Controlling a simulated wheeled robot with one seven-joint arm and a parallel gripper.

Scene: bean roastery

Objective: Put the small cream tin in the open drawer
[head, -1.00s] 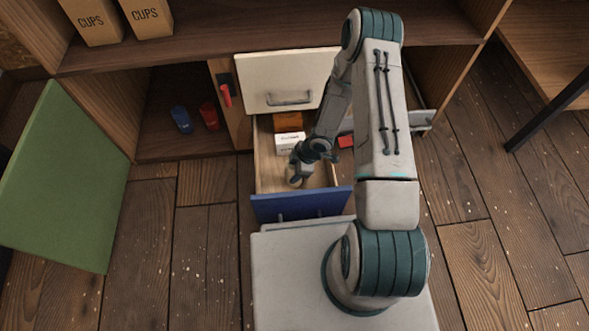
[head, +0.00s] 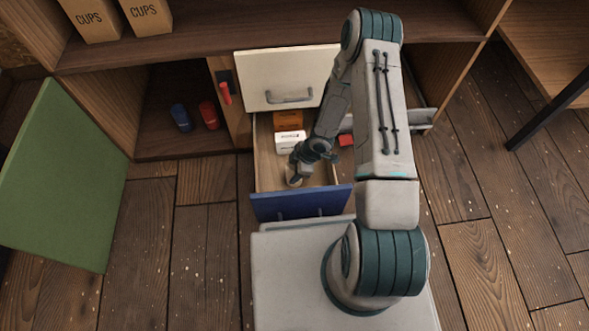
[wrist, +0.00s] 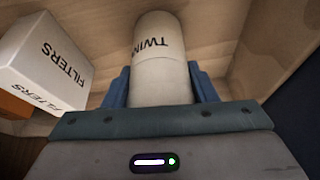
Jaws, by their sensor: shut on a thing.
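The small cream tin (wrist: 160,75), lettered "TWIN...", stands between the two blue fingers of my gripper (wrist: 160,88) in the wrist view. My gripper is shut on it. In the head view my gripper (head: 296,172) reaches down inside the open drawer with the blue front (head: 300,204), and the cream tin (head: 293,181) shows just below the fingers. The drawer's pale wooden floor shows behind the tin in the wrist view; I cannot tell whether the tin touches it.
A white "FILTERS" box (wrist: 45,60) lies in the drawer beside the tin, with an orange-brown box (head: 288,120) behind it. A cream drawer front (head: 285,80) is above. A green door (head: 65,175) hangs open at left. Blue (head: 181,117) and red (head: 209,115) containers stand in the cupboard.

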